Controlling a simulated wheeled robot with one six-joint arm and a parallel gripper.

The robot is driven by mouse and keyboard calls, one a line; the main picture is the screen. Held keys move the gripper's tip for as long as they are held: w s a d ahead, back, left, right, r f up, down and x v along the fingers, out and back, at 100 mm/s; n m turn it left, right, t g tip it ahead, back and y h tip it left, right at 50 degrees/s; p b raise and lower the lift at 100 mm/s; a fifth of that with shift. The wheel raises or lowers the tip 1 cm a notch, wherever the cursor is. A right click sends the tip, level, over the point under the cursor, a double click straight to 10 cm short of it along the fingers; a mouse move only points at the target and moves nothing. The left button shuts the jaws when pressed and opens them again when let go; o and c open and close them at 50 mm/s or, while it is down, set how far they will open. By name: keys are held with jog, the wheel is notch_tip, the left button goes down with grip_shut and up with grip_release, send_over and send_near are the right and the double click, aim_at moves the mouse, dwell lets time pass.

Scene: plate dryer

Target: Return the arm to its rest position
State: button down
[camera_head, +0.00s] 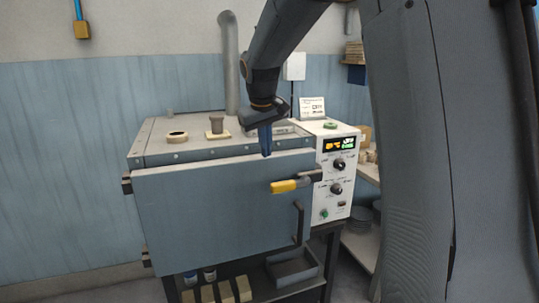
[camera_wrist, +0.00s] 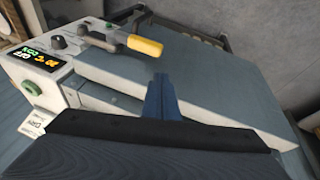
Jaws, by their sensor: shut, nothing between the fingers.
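My gripper (camera_head: 266,140) points down in front of the dryer's top edge in the head view, with its blue fingers together and nothing between them. In the wrist view the shut fingers (camera_wrist: 161,97) show over the dryer's grey surfaces. The plate dryer (camera_head: 225,210) is a grey box with its front door closed or nearly so; I cannot tell which. A latch handle with a yellow grip (camera_head: 284,186) sits at the door's upper right, apart from my gripper. The yellow grip also shows in the wrist view (camera_wrist: 145,45).
A control panel (camera_head: 339,175) with lit display and knobs is right of the door. A black pull handle (camera_head: 298,223) sticks out from the door. A grey pipe (camera_head: 230,65) rises behind.

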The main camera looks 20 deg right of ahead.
dwell(0.4)
jog(key=s+a+f+g, duration=0.1)
jog(key=s+a+f, duration=0.1)
jog(key=s+f, duration=0.4)
jog(key=s+a+f+m+y, duration=0.1)
jog(key=s+f, duration=0.5)
jog(key=s, duration=0.7)
jog(key=s+a+f+g+y, duration=0.1)
jog(key=s+a+f, duration=0.2)
jog(key=s+f, duration=0.4)
jog(key=shift+s+a+m+g, duration=0.3)
jog(key=shift+s+a, duration=0.05)
jog(key=shift+s, duration=0.8)
jog(key=c, duration=2.5)
grip_release()
